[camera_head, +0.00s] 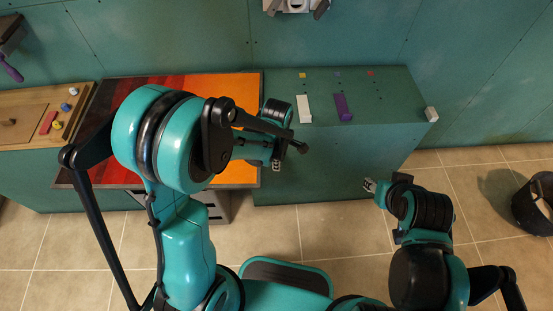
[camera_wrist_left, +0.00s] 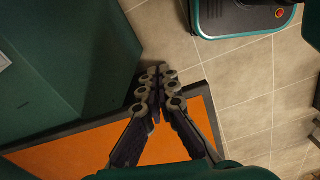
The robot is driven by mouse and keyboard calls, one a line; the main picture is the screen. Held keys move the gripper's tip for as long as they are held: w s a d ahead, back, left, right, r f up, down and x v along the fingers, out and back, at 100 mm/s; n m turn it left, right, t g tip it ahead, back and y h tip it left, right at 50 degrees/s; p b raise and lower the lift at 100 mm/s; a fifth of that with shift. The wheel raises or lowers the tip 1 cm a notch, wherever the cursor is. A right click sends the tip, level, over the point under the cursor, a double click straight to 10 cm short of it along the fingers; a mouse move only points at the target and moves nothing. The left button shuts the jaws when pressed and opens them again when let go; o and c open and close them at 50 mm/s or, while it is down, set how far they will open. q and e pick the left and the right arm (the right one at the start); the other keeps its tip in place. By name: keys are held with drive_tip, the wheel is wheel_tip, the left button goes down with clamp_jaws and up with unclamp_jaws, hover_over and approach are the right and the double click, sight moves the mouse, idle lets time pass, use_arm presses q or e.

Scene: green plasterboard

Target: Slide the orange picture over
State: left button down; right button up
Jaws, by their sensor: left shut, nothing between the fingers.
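The orange picture (camera_head: 238,88) is a flat, dark-framed panel running from dark red at left to orange at right. It lies between a wooden top and a green cabinet, and my left arm covers its middle. My left gripper (camera_head: 276,164) is shut and empty at the picture's right edge, near its front corner. In the left wrist view the shut fingertips (camera_wrist_left: 158,80) reach past the dark frame, with orange surface (camera_wrist_left: 75,150) on both sides of the fingers. I cannot tell whether they touch it.
The green cabinet (camera_head: 380,100) right of the picture carries a white block (camera_head: 304,108), a purple piece (camera_head: 343,107) and a white piece at its right corner (camera_head: 431,114). The wooden top (camera_head: 20,105) at left holds small coloured items. A dark bin (camera_head: 535,205) stands far right on open tiled floor.

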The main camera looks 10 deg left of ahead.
sight(259, 169)
use_arm(q)
drive_tip(key=a+f+b, duration=0.2)
drive_tip(key=a+f, duration=0.2)
drive_tip(key=shift+f, duration=0.15)
drive_tip(key=shift+s, duration=0.1)
drive_tip(key=shift+a, duration=1.25)
drive_tip(key=shift+d, duration=0.1)
